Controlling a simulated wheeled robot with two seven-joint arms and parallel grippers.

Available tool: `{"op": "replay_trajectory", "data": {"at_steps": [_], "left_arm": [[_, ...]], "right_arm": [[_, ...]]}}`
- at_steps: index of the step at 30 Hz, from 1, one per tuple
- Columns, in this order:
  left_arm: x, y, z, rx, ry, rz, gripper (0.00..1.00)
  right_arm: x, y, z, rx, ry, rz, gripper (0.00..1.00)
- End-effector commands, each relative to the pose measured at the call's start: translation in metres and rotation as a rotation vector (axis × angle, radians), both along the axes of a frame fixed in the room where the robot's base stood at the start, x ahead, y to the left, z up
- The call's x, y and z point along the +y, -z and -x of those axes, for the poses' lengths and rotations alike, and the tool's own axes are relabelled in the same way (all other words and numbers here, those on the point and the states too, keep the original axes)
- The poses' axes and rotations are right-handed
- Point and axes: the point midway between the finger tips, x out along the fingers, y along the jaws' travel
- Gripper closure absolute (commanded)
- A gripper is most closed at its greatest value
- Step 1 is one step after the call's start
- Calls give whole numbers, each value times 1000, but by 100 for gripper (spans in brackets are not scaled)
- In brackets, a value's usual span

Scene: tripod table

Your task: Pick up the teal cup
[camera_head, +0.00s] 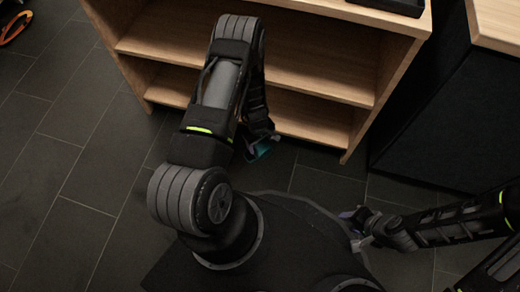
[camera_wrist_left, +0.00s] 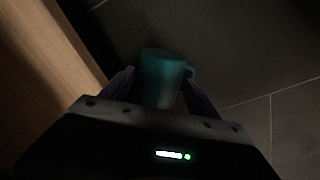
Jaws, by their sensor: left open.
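The teal cup (camera_wrist_left: 163,68) shows in the left wrist view with its handle on the right. My left gripper (camera_wrist_left: 158,82) is open, with one purple-grey finger on each side of the cup's lower part in the picture. I cannot tell whether the fingers touch it. In the head view only a small teal part of the cup (camera_head: 263,152) shows beside my left gripper (camera_head: 255,145); my arm hides the rest. Dark floor lies behind the cup. What supports it is hidden. My right gripper (camera_head: 357,228) is at the lower right, away from the cup, its jaw opening unclear.
A wooden shelf unit (camera_head: 310,58) with open shelves stands close behind my left arm. Its wood edge (camera_wrist_left: 50,50) is left of the cup in the wrist view. A dark cabinet (camera_head: 425,125) stands at the right.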

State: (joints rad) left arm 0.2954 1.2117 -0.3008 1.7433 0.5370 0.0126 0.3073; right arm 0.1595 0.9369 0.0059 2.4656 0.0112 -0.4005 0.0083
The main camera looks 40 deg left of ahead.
Motion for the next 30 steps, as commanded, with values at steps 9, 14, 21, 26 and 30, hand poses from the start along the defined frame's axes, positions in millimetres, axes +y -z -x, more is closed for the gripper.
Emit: {"op": "replay_trajectory", "data": {"at_steps": [9,14,21,26,30], "left_arm": [[1,47,-1,1,-1,1,31],[1,50,-3,0,-1,0,31],[1,49,-3,0,-1,0,31],[1,49,-2,1,-1,0,31],[1,49,-2,1,0,0,31]], "right_arm": [[-1,28,-5,-6,5,-2,64],[-1,28,-5,-6,5,-3,64],[-1,27,-5,-6,5,-3,64],[-1,27,-5,-5,5,-3,64],[-1,27,-5,-5,5,-3,64]]}}
